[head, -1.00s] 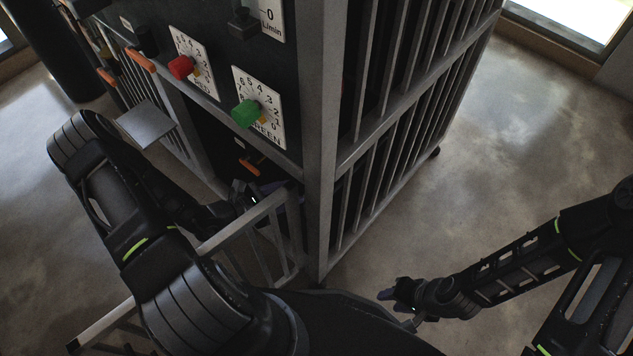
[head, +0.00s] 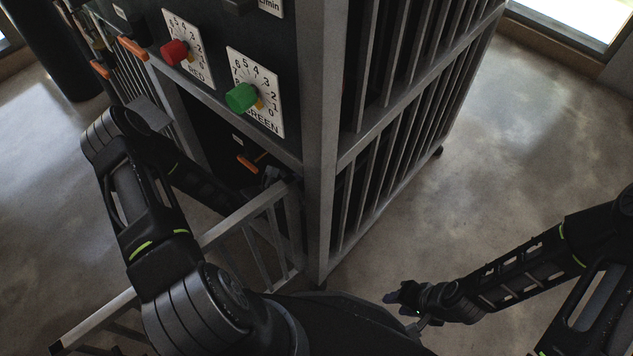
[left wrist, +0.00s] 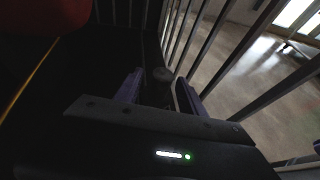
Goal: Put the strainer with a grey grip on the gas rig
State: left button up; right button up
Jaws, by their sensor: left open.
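The gas rig (head: 318,130) is a tall dark cabinet with a grey metal frame, a red knob (head: 174,52) and a green knob (head: 241,97). My left arm reaches into the opening under its panel. In the left wrist view my left gripper (left wrist: 156,90) is open, purple fingers apart. A dim grey rounded thing (left wrist: 162,74) lies just ahead between the fingers; I cannot tell whether it is the strainer's grip. No strainer shows clearly. My right gripper (head: 402,297) is small and low over the floor, right of the rig; its opening is unclear.
A barred gate (head: 240,216) stands open in front of the rig, close to my left arm. Slatted bars line the rig's right side. An orange handle (head: 247,163) shows in the dark opening. The floor (head: 520,130) to the right is clear.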

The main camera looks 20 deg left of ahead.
pick_arm(q)
jog(key=shift+c, duration=0.5)
grip_shut()
dwell(0.4)
dwell(0.9)
